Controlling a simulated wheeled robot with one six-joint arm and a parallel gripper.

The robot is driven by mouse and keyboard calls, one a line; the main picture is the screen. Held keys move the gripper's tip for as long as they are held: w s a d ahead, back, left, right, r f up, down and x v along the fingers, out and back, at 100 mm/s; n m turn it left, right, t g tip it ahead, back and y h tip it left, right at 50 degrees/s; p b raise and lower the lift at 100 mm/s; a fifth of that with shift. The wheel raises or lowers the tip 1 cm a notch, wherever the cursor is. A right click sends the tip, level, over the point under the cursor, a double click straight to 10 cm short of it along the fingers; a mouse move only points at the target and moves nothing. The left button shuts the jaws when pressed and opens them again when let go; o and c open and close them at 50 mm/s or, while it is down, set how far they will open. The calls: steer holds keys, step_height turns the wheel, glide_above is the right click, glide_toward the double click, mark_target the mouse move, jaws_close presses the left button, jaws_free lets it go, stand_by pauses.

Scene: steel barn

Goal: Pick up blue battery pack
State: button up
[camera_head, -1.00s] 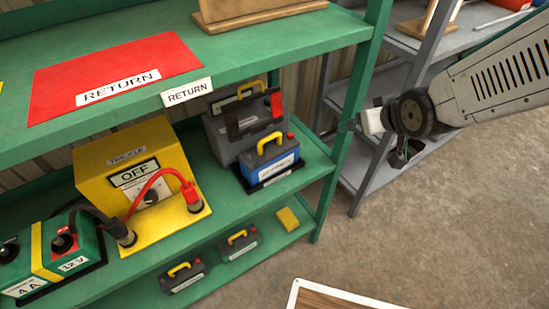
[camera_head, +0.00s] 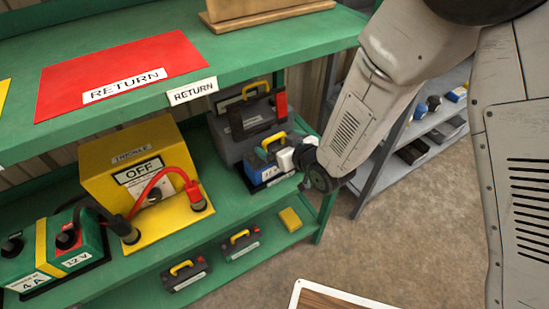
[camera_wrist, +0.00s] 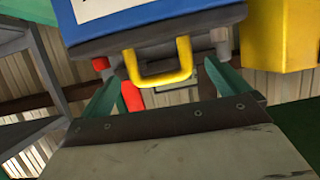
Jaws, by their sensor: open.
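The blue battery pack (camera_head: 262,172) with a yellow handle stands on the green middle shelf, in front of a large dark battery. In the wrist view the blue battery pack (camera_wrist: 150,32) fills the top, its yellow handle (camera_wrist: 158,80) pointing toward me. My gripper (camera_wrist: 160,90) is open, with its two green fingers on either side of the handle in that picture. I cannot tell whether they touch it. In the head view my gripper (camera_head: 291,158) is right beside the pack and hides its right side.
A yellow trickle charger (camera_head: 120,165) with red and black leads stands to the left, next to a green 12 V battery (camera_head: 50,252). A dark battery (camera_head: 232,135) is close behind. The green upper shelf (camera_head: 235,70) with a red RETURN mat (camera_head: 125,70) overhangs the pack.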

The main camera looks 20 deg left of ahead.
steer(key=shift+x, duration=1.45)
steer(key=c, duration=1.8)
steer(key=shift+a+r, duration=0.1)
steer(key=shift+r, duration=0.05)
steer(key=shift+c, duration=1.4)
